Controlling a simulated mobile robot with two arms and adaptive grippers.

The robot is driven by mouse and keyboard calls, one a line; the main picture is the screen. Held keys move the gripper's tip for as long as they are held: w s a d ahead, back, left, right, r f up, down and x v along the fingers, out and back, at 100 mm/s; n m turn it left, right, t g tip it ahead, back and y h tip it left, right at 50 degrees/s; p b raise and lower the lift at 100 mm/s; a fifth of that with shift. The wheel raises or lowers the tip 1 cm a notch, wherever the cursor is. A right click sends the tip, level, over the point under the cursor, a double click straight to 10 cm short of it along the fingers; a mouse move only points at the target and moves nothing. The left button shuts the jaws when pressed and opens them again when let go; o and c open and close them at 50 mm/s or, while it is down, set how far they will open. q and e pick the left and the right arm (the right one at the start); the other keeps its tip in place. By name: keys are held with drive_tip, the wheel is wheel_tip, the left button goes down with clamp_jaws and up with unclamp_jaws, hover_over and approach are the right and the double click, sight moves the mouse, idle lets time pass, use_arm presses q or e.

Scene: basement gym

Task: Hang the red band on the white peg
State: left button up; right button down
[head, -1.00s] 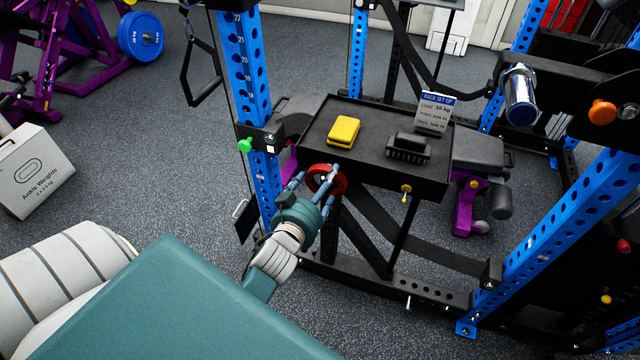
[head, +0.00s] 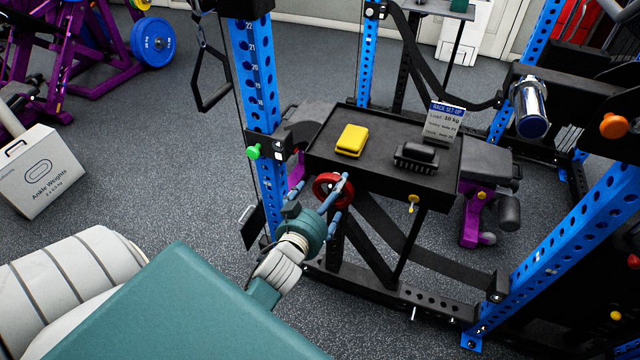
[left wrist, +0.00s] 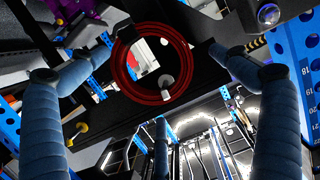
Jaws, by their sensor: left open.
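The red band (head: 321,188) is a coiled ring at the front of the black tray. In the left wrist view, which is upside down, the red band (left wrist: 183,48) encircles the pale round end of the white peg (left wrist: 166,81). The peg is close to the ring's inner edge on its upper side in the room, so the band hangs on it. My left gripper (head: 322,197) is open in front of the band. In the left wrist view its blue fingers (left wrist: 158,95) are spread wide and look clear of the band. My right gripper is out of view.
The black tray (head: 372,165) carries a yellow block (head: 351,140), a black brush-like item (head: 416,157) and a sign (head: 443,122). A blue rack upright (head: 259,75) with a green knob (head: 253,152) stands close left. A yellow peg (head: 413,203) projects right of the band.

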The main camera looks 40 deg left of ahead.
use_arm(q)
drive_tip(key=v, duration=1.1)
drive_tip(key=shift+s, duration=0.2)
drive_tip(key=s+d+f+m+g+h, duration=0.1)
drive_tip(key=s+d+f+g, duration=0.15)
drive_tip(key=f, duration=0.85)
drive_tip(key=s+d+f+m+g+h, duration=0.1)
drive_tip(key=s+d+f+g+h, duration=0.2)
drive_tip(key=f, duration=0.9)
drive_tip(key=s+d+f+m+g, duration=0.1)
drive_tip(key=s+d+f, duration=0.25)
drive_tip(key=f, duration=0.75)
drive_tip(key=s+a+f+m+g, duration=0.1)
drive_tip(key=s+f+g, duration=0.2)
drive_tip(key=s+f, duration=0.6)
drive_tip(key=s+a+f+m+g, duration=0.1)
drive_tip(key=s+f+g, duration=0.3)
drive_tip(key=s+f, duration=0.5)
drive_tip(key=s, duration=0.6)
drive_tip(key=shift+s+a, duration=0.25)
drive_tip(key=shift+s, duration=0.15)
drive_tip(key=shift+g, duration=0.25)
